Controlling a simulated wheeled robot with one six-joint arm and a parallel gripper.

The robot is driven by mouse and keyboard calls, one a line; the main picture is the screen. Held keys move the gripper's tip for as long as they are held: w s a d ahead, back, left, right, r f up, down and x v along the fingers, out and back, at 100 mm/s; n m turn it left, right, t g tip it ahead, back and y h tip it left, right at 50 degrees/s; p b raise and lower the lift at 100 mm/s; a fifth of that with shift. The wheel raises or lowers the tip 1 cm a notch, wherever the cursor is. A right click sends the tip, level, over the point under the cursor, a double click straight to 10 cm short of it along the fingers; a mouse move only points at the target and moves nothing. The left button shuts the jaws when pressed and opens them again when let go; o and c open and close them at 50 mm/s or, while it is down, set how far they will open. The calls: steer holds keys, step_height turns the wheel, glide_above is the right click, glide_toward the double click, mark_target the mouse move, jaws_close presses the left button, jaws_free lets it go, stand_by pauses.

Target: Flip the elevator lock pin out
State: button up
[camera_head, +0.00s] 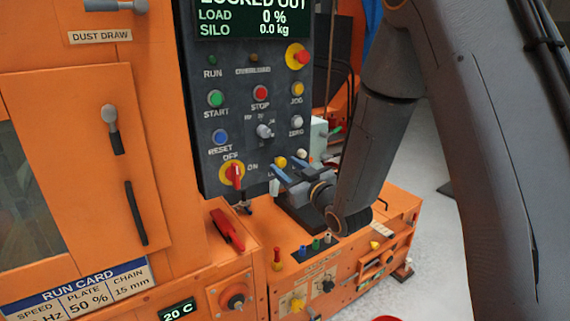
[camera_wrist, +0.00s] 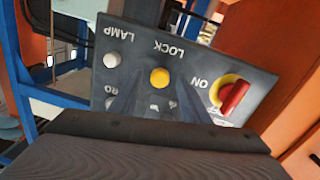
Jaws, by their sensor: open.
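The control panel (camera_head: 251,100) hangs on the orange machine, and its display reads "LOCKED OUT". A round yellow knob (camera_head: 281,161), also seen in the wrist view (camera_wrist: 159,78), sits by the word "LOCK" on the panel's lower part; I cannot tell whether it is the lock pin itself. A red rotary switch (camera_head: 236,175) on a yellow disc, marked OFF and ON, also shows in the wrist view (camera_wrist: 233,97). My gripper (camera_head: 280,178) is open and empty, just below the yellow knob. Contact is not clear. Its body fills the bottom of the wrist view.
Several buttons and a selector knob (camera_head: 265,131) sit above. A red lever (camera_head: 228,230) lies on the orange housing below left. A lower orange box (camera_head: 340,275) carries small colored knobs beneath my gripper. Grey floor (camera_head: 425,215) is open on the right.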

steer(key=shift+x, duration=0.75)
jaws_close()
steer(key=shift+s+d, duration=0.9)
steer(key=shift+d, duration=0.05)
steer(key=shift+s+a, duration=0.1)
steer(key=shift+s, duration=0.2)
steer(key=shift+a, duration=0.2)
jaws_free()
steer(key=shift+d, duration=0.2)
steer(key=shift+s, duration=0.1)
